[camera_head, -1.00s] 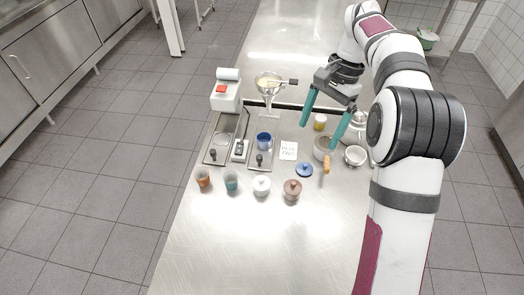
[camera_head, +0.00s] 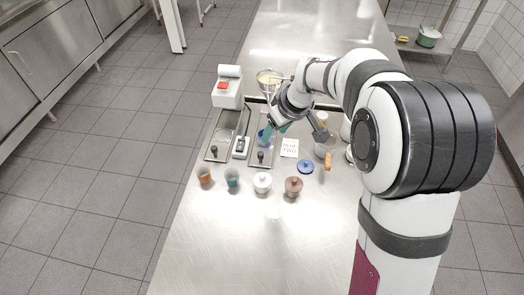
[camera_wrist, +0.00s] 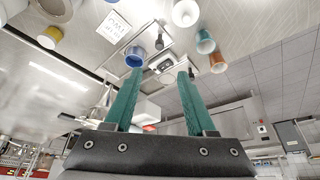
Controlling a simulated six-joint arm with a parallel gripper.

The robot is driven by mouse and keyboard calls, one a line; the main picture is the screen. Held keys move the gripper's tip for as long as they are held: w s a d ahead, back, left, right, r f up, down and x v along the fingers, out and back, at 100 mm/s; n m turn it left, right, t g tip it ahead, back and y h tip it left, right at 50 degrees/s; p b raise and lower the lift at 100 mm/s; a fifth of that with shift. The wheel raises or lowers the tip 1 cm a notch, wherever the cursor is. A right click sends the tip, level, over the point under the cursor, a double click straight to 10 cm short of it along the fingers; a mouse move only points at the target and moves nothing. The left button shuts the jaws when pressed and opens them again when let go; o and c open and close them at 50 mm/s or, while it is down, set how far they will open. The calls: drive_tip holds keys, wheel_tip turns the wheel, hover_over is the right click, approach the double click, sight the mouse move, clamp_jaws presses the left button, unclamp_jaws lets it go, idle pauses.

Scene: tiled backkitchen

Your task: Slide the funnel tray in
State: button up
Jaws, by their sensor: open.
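The funnel (camera_head: 267,80) stands at the back of the steel counter, partly hidden by my arm. A narrow metal tray (camera_head: 258,163) lies in front of it, with a dark knob (camera_head: 261,155) at its near end. A blue cup (camera_head: 262,138) stands on this tray. My gripper (camera_head: 276,131) is open above the tray, with its teal fingers close to the cup. In the wrist view my gripper (camera_wrist: 160,72) is open and empty, with the blue cup (camera_wrist: 134,57) just beyond one fingertip and the knob (camera_wrist: 159,41) farther out. Contact with the cup cannot be told.
A second tray (camera_head: 219,133) lies to the left, below a white machine (camera_head: 228,88). A small scale-like device (camera_head: 240,147) sits between the trays. A white card (camera_head: 289,148) and blue lid (camera_head: 305,167) lie right. The near counter is clear.

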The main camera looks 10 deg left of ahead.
sight(261, 153)
drive_tip(key=x, duration=1.5)
drive_tip(key=shift+f, duration=0.25)
clamp_jaws()
idle(0.4)
